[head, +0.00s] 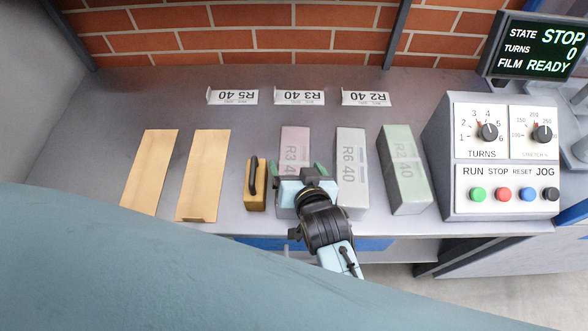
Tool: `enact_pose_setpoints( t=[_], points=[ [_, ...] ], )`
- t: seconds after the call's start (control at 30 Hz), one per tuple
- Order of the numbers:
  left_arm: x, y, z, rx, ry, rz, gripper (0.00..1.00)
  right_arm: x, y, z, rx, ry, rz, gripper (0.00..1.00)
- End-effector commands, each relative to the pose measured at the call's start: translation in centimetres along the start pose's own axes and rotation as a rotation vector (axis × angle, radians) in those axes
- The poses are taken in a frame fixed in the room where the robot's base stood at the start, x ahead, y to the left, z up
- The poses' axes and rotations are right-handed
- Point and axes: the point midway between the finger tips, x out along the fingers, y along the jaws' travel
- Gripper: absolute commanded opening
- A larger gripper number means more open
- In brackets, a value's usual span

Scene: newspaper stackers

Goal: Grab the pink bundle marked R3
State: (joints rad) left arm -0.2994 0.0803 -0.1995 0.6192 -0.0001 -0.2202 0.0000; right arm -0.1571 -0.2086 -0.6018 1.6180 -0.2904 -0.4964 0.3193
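The pink bundle marked R3 40 (295,142) lies on the grey table, left of the white R6 40 bundle. My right gripper (296,168) is over its near part, with one green fingertip on each side. The fingers are spread wider than the bundle and look open; contact with its sides cannot be made out. The gripper body hides much of the near half of the bundle. My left gripper is not in view.
The white R6 40 bundle (351,160) and a green bundle (403,165) stand to the right, then the control panel (492,165). A brown block with a black handle (256,188) is close on the left. Two tan sheets (150,170) lie farther left. Label cards (299,97) stand behind.

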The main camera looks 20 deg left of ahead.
Motion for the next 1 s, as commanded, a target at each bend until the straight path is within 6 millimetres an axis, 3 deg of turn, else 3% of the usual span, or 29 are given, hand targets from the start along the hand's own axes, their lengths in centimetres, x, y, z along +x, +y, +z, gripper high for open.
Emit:
enact_pose_setpoints(
  t=[0.07,0.57,0.97,1.0],
  points=[
    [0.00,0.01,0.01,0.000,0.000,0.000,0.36,-0.02,0.01,0.02,0.000,0.000,0.000,0.76],
    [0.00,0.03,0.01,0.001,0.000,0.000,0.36,-0.03,0.07,0.09,-0.001,-0.002,0.001,0.12],
    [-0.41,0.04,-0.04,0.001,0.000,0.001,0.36,-0.20,-0.13,-0.59,-0.001,0.007,-0.001,0.11],
    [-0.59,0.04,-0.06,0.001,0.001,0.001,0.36,-0.27,-0.17,-0.73,-0.001,0.007,-0.001,0.02]
  ],
)
